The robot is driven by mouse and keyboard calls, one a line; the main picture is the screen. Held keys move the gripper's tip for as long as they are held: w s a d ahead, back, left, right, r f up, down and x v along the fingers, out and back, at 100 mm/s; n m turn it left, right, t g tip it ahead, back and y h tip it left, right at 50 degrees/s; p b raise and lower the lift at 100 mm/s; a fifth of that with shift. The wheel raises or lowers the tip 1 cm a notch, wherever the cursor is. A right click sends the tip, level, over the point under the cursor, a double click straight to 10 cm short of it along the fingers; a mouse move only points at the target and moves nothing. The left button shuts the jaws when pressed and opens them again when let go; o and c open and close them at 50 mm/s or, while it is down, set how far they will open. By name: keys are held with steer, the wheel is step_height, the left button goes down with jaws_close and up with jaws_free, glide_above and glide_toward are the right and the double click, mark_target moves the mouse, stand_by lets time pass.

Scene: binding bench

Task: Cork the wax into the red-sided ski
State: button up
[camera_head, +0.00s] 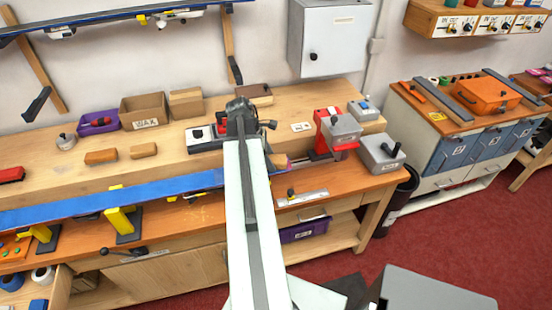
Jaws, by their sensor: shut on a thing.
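A long ski (165,190) with a blue upper face lies on supports along the bench's front edge and passes behind my arm. I cannot make out the colour of its sides. Another blue ski (110,17) hangs on the wall rack. Two tan blocks, perhaps corks, lie on the bench: one (101,157) left, one (143,150) beside it. My arm reaches over the bench, and my gripper (241,112) is at its far end. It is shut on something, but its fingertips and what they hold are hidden. A small tan and purple piece (278,160) shows just right of my arm. No wax can be made out on the ski.
A box marked WAX (145,111), a purple tray (97,123) and brown boxes stand at the back. A red and grey device (338,132) and a grey box (381,153) stand right. Yellow-and-black vises (122,223) carry the ski. A drawer hangs open lower left.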

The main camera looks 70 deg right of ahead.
steer(key=shift+w+a, duration=0.3)
steer(key=shift+w, duration=0.05)
steer(key=shift+s+d, duration=1.15)
steer(key=shift+s, duration=0.25)
steer(key=shift+s+d+f, duration=0.1)
steer(key=shift+s+d, duration=1)
steer(key=shift+s, duration=0.25)
step_height(320, 180, up, 6)
steer(key=p, duration=0.6)
step_height(320, 180, up, 3)
steer(key=p, duration=0.3)
